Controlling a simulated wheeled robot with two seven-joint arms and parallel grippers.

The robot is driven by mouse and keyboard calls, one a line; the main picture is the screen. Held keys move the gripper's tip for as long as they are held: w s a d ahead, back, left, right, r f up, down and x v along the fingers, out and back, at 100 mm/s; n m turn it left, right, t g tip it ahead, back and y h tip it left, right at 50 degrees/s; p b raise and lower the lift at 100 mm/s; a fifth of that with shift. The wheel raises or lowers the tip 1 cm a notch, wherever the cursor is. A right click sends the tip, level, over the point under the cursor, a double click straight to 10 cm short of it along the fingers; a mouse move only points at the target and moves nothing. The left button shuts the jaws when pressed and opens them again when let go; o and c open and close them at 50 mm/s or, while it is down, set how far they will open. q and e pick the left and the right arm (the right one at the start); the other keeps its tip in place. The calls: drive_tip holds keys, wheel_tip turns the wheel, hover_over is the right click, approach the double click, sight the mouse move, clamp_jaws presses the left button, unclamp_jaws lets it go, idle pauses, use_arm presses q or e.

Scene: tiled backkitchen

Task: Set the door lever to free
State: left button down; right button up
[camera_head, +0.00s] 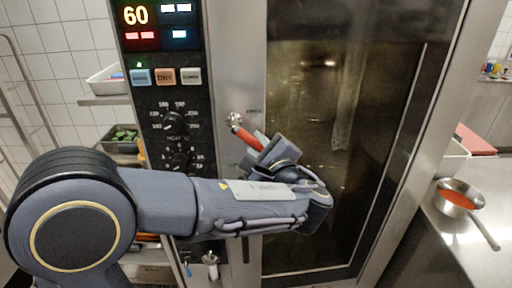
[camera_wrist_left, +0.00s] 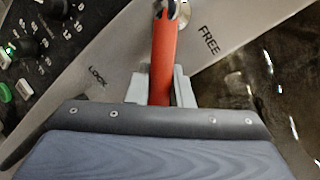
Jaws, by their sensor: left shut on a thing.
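The door lever (camera_head: 245,136) has a red handle on a metal pivot at the oven's door frame. In the head view it slants down and right from the pivot. In the left wrist view the red handle (camera_wrist_left: 163,58) lies between the printed words LOCK, on the left, and FREE, on the right. My left gripper (camera_head: 263,148) is shut on the handle's lower part, its grey fingers (camera_wrist_left: 161,88) on either side of it. The handle's end is hidden by the gripper. My right gripper is not in view.
The oven's dark glass door (camera_head: 325,130) fills the middle and looks shut. A control panel (camera_head: 160,80) with knobs and a lit "60" is left of the lever. A saucepan (camera_head: 458,198) with red contents stands on the right counter.

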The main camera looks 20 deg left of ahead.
sight(258, 121)
use_arm(q)
drive_tip(key=n+b, duration=0.1)
drive_tip(key=d+r+n+b, duration=0.1)
drive_tip(key=n+b, duration=0.1)
drive_tip(key=shift+w+r+g+h, duration=0.2)
drive_tip(key=shift+g+h, duration=0.1)
drive_tip(key=shift+h, duration=0.1)
drive_tip(key=r+n+b, duration=0.1)
drive_tip(key=n+h+b, duration=0.1)
drive_tip(key=n, duration=0.1)
drive_tip(key=shift+w+d+r, duration=0.1)
drive_tip(key=shift+d+r, duration=0.15)
drive_tip(key=shift+r, duration=0.15)
drive_tip(key=shift+r+n+b, duration=0.55)
drive_tip(key=shift+n+b, duration=0.1)
drive_tip(key=shift+n, duration=0.05)
drive_tip(key=shift+r+h, duration=0.1)
drive_tip(key=shift+h, duration=0.2)
drive_tip(key=c, duration=1.3)
unclamp_jaws()
drive_tip(key=b+v, duration=0.1)
drive_tip(key=v, duration=0.6)
drive_tip(key=shift+s+d, duration=0.3)
